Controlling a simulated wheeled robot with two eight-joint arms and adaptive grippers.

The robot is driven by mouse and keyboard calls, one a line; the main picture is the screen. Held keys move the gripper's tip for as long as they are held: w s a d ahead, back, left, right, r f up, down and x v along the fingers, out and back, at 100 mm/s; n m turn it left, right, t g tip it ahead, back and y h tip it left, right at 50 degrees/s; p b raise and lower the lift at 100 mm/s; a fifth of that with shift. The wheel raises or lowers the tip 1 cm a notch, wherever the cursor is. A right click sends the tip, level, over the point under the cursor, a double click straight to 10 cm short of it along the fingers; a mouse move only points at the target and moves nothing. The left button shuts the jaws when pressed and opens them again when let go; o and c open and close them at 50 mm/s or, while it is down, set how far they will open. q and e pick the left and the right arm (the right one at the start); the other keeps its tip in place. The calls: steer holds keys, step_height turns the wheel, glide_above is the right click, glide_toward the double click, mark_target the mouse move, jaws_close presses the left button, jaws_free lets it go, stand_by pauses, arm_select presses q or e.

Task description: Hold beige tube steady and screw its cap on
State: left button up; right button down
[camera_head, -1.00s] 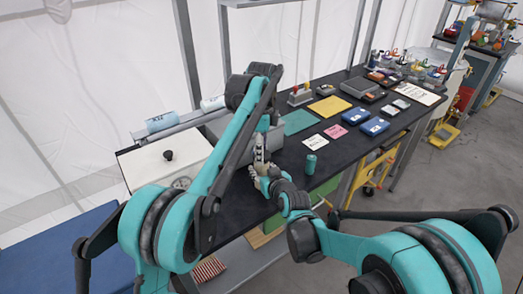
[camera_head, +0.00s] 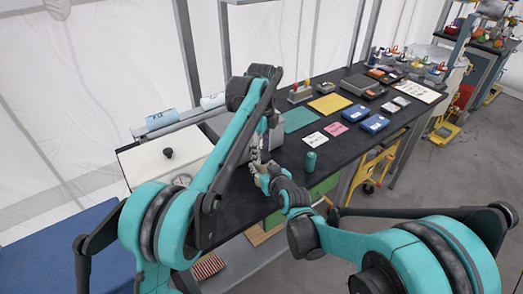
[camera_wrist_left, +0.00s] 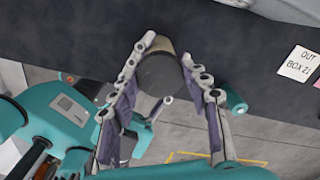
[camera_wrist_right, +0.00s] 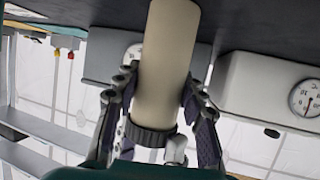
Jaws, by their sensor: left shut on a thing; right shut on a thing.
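The beige tube (camera_wrist_right: 167,65) stands out lengthwise in the right wrist view, with its dark ribbed cap (camera_wrist_right: 150,135) at the lower end. My right gripper (camera_wrist_right: 160,88) is shut on the tube, one finger on each side. In the left wrist view the dark round cap (camera_wrist_left: 162,74) shows nearly end-on, with a beige edge behind it. My left gripper (camera_wrist_left: 168,50) is shut around this cap end. Whether any gap is left between cap and tube cannot be told. In the head view the left gripper (camera_head: 259,160) and right gripper (camera_head: 266,177) meet above the black table.
A teal cylinder (camera_head: 310,162) stands near the table's front edge. Cards, blue boxes (camera_head: 374,124) and a yellow mat (camera_head: 329,104) lie further right. A white box with a dial (camera_head: 168,160) is at the left. The black table (camera_head: 345,150) has bare room around the cylinder.

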arm_select(q)
steer(key=m, duration=1.3)
steer(key=o, duration=0.8)
steer(key=shift+r, duration=2.3)
steer(key=shift+c, duration=0.5)
